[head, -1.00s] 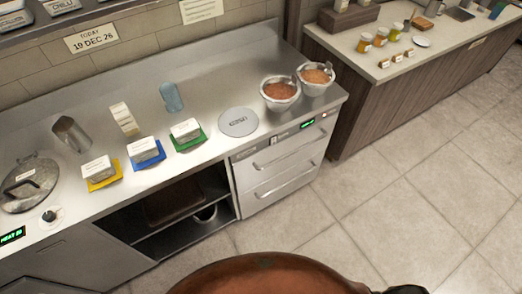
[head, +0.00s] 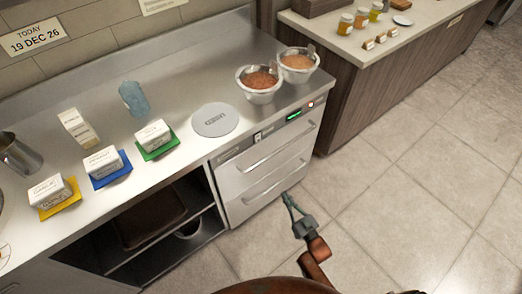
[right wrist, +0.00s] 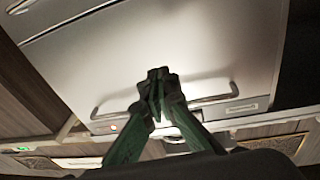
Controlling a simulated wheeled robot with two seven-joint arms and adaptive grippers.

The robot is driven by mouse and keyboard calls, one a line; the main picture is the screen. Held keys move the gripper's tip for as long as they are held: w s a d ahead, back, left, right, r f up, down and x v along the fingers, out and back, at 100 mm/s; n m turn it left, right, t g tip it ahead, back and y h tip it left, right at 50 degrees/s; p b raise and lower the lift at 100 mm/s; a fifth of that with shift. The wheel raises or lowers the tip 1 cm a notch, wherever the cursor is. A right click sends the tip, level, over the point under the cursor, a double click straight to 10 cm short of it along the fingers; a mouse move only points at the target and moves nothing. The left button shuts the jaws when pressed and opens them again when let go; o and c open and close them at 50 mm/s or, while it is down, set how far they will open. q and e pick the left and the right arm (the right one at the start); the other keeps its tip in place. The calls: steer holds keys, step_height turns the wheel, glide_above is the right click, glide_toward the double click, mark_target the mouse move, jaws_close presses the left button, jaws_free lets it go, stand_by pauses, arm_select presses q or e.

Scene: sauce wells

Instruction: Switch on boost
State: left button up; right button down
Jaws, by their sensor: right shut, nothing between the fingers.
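The steel drawer unit (head: 262,160) under the counter has a narrow control strip along its top. On the strip a green display (head: 294,116) is lit, and a small red-lit control (head: 311,105) sits to its right. Any lettering beside them is too small to read. My right gripper (head: 287,198) is in front of the lower drawer, below the strip and apart from it. My left gripper is not in view.
Two bowls of food, one nearer (head: 260,84) and one farther (head: 297,66), stand on the counter above the drawers. A round grey disc (head: 215,119) and labelled tubs on coloured mats lie to the left. The tiled floor (head: 400,190) in front is open.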

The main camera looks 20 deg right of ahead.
arm_select(q)
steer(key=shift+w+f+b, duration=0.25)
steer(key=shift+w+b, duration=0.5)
steer(key=shift+b, duration=0.45)
arm_select(e)
step_height(320, 180, up, 17)
steer(key=a+n+t+y, duration=0.2)
steer(key=t+y, duration=0.2)
steer(key=shift+w+a+t+y, duration=0.15)
steer(key=shift+w+t+y, duration=0.15)
steer(key=shift+t+y, duration=0.1)
steer(key=b, duration=0.1)
glide_toward(258, 139)
step_height(258, 139, up, 3)
steer(key=w+b, duration=0.1)
steer(key=w+a, duration=0.1)
steer(key=w, duration=0.1)
steer(key=shift+w+r+b, duration=0.15)
steer(key=shift+w+b, duration=0.15)
steer(key=shift+b, duration=0.1)
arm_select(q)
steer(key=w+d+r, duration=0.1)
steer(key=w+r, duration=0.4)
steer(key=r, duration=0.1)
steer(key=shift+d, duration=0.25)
arm_select(e)
steer(key=shift+w+a, duration=0.15)
steer(key=shift+w, duration=0.2)
